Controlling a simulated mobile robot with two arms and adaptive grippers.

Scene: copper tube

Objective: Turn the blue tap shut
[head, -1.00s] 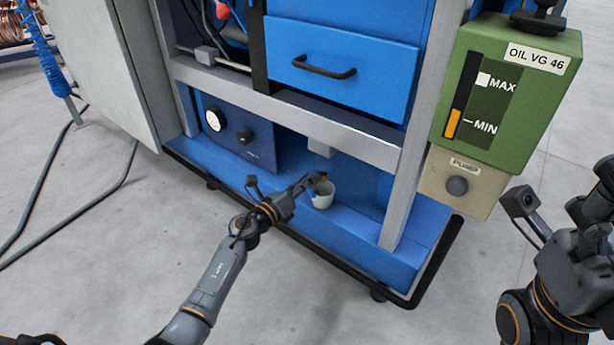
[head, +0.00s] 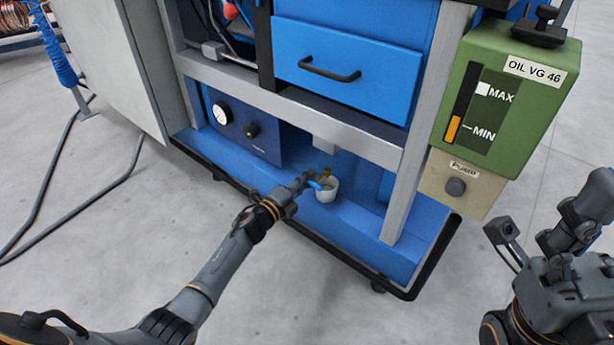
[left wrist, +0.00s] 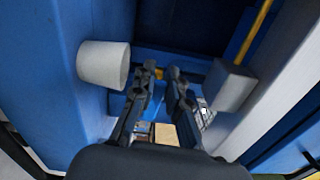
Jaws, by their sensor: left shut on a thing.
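The blue tap (head: 315,185) is a small blue lever on a brass-coloured fitting (head: 326,173), low in the cabinet's bottom bay. My left gripper (head: 303,182) reaches it from the left and is shut on the lever. In the left wrist view my left gripper's fingertips (left wrist: 166,75) are close together. A bit of brass shows between them, and the lever is mostly hidden there. A white cup (head: 327,193) stands on the blue shelf just under the tap. My right gripper (head: 572,228) hangs at the right, away from the tap; its jaw opening is unclear.
A grey rail (head: 290,112) crosses above the tap, with a small grey block (head: 325,145) under it; a grey post (head: 405,195) stands to the right. A gauge panel (head: 240,125) sits left on the blue shelf (head: 355,225). The floor in front is clear.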

